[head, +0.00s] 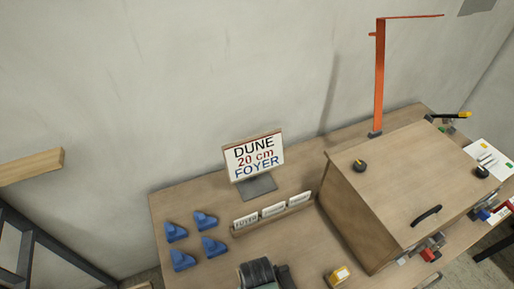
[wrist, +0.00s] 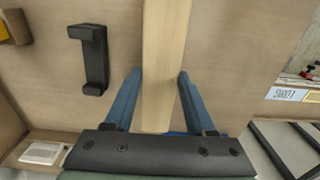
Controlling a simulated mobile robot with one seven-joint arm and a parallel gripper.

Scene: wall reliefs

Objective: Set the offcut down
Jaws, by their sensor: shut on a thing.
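The offcut (wrist: 165,65) is a pale, straight strip of wood in the middle of the wrist view. It runs from the top edge down between my fingers. My gripper (wrist: 160,80) has two blue fingers, one on each side of the strip, and is shut on it. The strip's upper end is out of the picture. A brown wooden surface (wrist: 230,50) lies behind it; I cannot tell whether they touch. In the head view a dark part of my arm shows at the bottom edge, and I cannot make out the fingers or the offcut there.
A sign (head: 254,155) reads "DUNE 20 cm FOYER". Several blue blocks (head: 181,260) stand left on the bench (head: 215,195), near a rack of cards (head: 272,211). A large wooden box (head: 385,180) fills the right, with an orange post (head: 379,80) behind. A black handle (wrist: 94,60) is left of my fingers.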

